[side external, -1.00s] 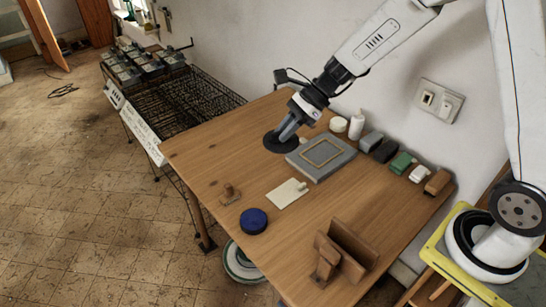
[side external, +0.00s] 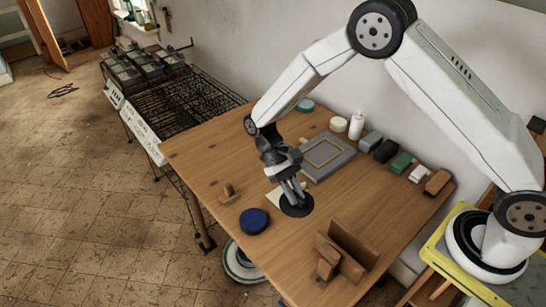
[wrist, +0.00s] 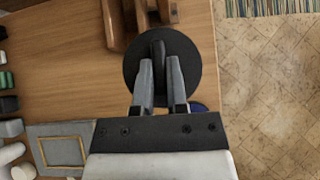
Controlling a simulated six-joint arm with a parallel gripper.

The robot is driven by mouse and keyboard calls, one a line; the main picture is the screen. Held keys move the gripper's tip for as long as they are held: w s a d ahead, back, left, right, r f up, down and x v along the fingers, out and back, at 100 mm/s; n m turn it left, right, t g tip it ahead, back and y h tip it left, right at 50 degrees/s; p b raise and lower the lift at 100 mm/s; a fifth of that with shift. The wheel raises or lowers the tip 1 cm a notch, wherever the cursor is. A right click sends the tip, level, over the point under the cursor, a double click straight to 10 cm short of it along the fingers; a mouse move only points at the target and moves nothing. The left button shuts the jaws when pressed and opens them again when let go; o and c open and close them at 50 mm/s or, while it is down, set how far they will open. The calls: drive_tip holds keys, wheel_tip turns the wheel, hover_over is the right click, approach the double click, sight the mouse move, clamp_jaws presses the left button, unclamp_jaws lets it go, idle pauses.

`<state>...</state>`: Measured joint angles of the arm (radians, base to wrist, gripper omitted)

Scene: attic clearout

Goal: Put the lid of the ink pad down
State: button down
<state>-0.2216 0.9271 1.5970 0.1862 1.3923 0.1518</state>
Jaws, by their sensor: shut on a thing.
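My gripper (side external: 292,190) is shut on the knob of a round black lid (side external: 299,208), which hangs flat beneath the fingers over the front middle of the table. In the wrist view the fingers (wrist: 159,62) pinch the upright knob at the middle of the lid (wrist: 185,62). I cannot tell whether the lid touches the tabletop. A round teal pad (side external: 305,105) lies at the back of the table. A round dark blue pad or tin (side external: 254,221) lies left of the lid, apart from it in the side view.
A grey plate with a framed outline (side external: 338,163) and several blocks and bottles line the back right.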

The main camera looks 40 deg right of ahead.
sight(304, 230)
drive_tip(key=n+h, duration=0.1)
drive_tip(key=f+n+h, duration=0.1)
drive_tip(key=n, duration=0.1)
drive_tip(key=s+f+n+h, duration=0.1)
drive_tip(key=n+h, duration=0.1)
drive_tip(key=shift+s+d+f+t, duration=0.1)
drive_tip(key=shift+d+f+t, duration=0.05)
drive_tip(key=shift+t, duration=0.25)
drive_tip(key=f+n+t+h, duration=0.1)
drive_tip(key=n+t, duration=0.1)
drive_tip(key=n, duration=0.2)
drive_tip(key=f+n+t+h, duration=0.2)
drive_tip(key=n+t, duration=0.1)
drive_tip(key=n, duration=0.2)
drive_tip(key=d+f+n+t+h, duration=0.1)
drive_tip(key=n+t+h, duration=0.1)
drive_tip(key=n+t, duration=0.1)
drive_tip(key=shift+w+f+n, duration=0.15)
drive_tip(key=shift+w+n, duration=0.2)
drive_tip(key=shift+n, duration=0.35)
drive_tip(key=shift+f, duration=2.95)
drive_tip(key=shift+f, duration=0.1)
drive_tip(key=shift+f, duration=1.95)
